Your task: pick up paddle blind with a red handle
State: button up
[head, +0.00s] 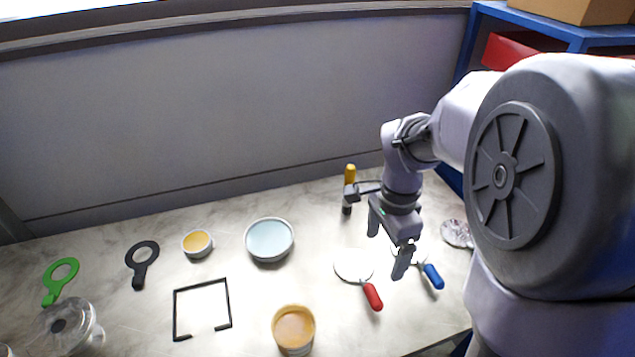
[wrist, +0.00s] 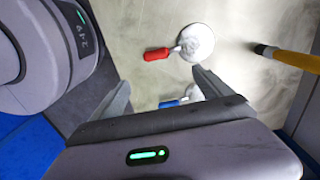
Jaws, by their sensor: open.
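The paddle blind with a red handle (head: 371,293) lies flat on the table, its round pale disc up and left of the handle. It also shows in the wrist view (wrist: 196,42), with the red handle pointing left. My gripper (head: 389,247) is open and empty above the table, just right of the red-handled paddle and apart from it. In the wrist view its fingers (wrist: 165,92) are spread, with the red paddle beyond them. A second paddle blind with a blue handle (head: 433,276) lies to the right, its disc partly hidden by my gripper.
A yellow-handled tool (head: 349,175) is behind my gripper. A light-blue dish (head: 269,240), small yellow dish (head: 197,243), orange-topped cup (head: 294,328), black frame (head: 202,310), black ring paddle (head: 142,262) and green one (head: 60,280) lie left. A blue shelf (head: 540,28) stands back right.

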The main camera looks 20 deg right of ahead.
jog(key=b, duration=0.5)
send_over(374, 294)
notch_tip(374, 294, down, 11)
jog(key=shift+s+d+f, duration=0.1)
jog(key=shift+d+f, duration=0.05)
jog(key=shift+f, duration=0.05)
notch_tip(374, 294, down, 6)
jog(key=b, duration=0.3)
jog(key=shift+r, duration=0.2)
grip_shut()
